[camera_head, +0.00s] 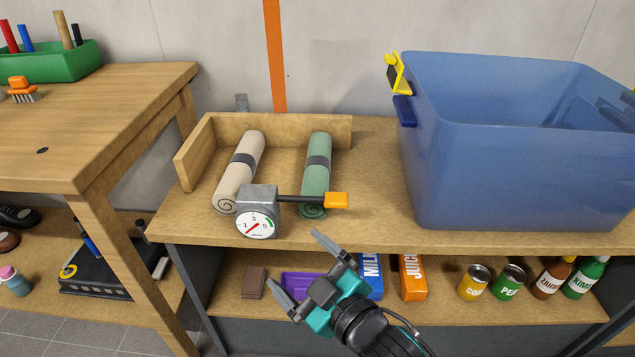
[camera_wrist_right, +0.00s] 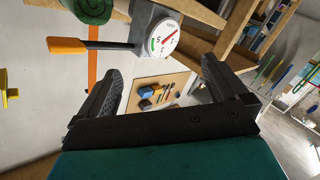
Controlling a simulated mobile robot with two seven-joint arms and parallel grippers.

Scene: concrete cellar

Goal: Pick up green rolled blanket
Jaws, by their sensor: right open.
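The green rolled blanket (camera_head: 317,172) lies on the wooden shelf top with a dark band around its middle. Its near end is partly hidden behind the orange-tipped lever of a gauge. In the right wrist view part of the green roll (camera_wrist_right: 92,8) shows at the top edge. My right gripper (camera_head: 298,266) is open and empty, in front of the shelf edge, below and nearer than the blanket. Its two fingers (camera_wrist_right: 160,84) show apart in the wrist view. My left gripper is not in view.
A grey gauge (camera_head: 258,212) with an orange-tipped lever stands at the front edge, before the rolls. A beige rolled blanket (camera_head: 240,172) lies left of the green one. A low wooden rim (camera_head: 275,128) borders the back. A large blue bin (camera_head: 500,170) stands right.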

